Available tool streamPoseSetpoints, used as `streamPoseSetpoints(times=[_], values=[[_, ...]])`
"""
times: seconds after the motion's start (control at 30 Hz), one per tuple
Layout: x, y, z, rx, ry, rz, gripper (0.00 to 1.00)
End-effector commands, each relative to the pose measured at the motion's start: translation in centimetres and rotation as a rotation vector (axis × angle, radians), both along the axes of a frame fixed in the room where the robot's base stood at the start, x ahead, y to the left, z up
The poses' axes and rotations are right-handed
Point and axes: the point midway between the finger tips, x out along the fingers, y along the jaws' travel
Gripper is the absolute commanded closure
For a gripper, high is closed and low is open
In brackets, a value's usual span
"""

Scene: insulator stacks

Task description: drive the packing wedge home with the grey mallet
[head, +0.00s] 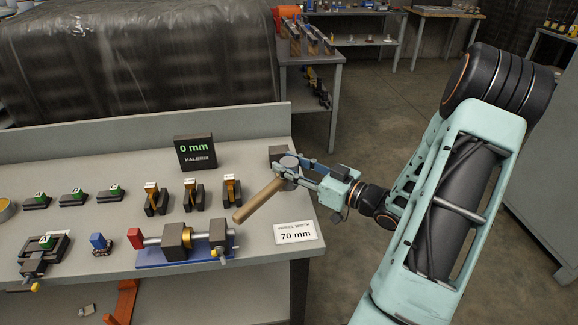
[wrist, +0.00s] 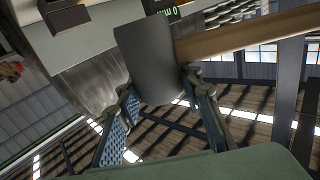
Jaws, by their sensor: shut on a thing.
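My gripper (head: 300,168) is over the right end of the bench, shut on the grey mallet. In the wrist view the mallet's grey head (wrist: 150,60) sits between the fingers (wrist: 160,90). Its wooden handle (head: 258,200) points down and left in the head view, toward the bench. A clamp-like fixture on a blue base (head: 185,255) has a red end, dark blocks and a brass ring. Several orange wedge-like pieces (head: 190,187) stand in dark holders behind it. I cannot tell which piece is the packing wedge.
A display (head: 195,152) reads 0 mm. A sign (head: 295,232) reads 70 mm. Green-topped blocks (head: 72,197), a dark vise (head: 42,257) and a small blue block (head: 100,243) are at left. The bench has a raised back edge.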

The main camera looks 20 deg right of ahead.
Motion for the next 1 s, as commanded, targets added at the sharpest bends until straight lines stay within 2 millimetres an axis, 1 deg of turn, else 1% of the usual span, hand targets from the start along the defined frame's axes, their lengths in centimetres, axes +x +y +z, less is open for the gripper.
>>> streamPoseSetpoints(times=[0.03,0.83,0.9,1.0], values=[[0.0,0.0,-0.6,0.001,-0.002,0.000,0.98],[0.0,0.0,-8.6,0.000,-0.002,0.001,0.98],[0.7,-0.2,-8.1,-0.002,-0.004,0.002,0.98],[1.6,-0.5,-8.0,-0.002,-0.003,0.002,0.98]])
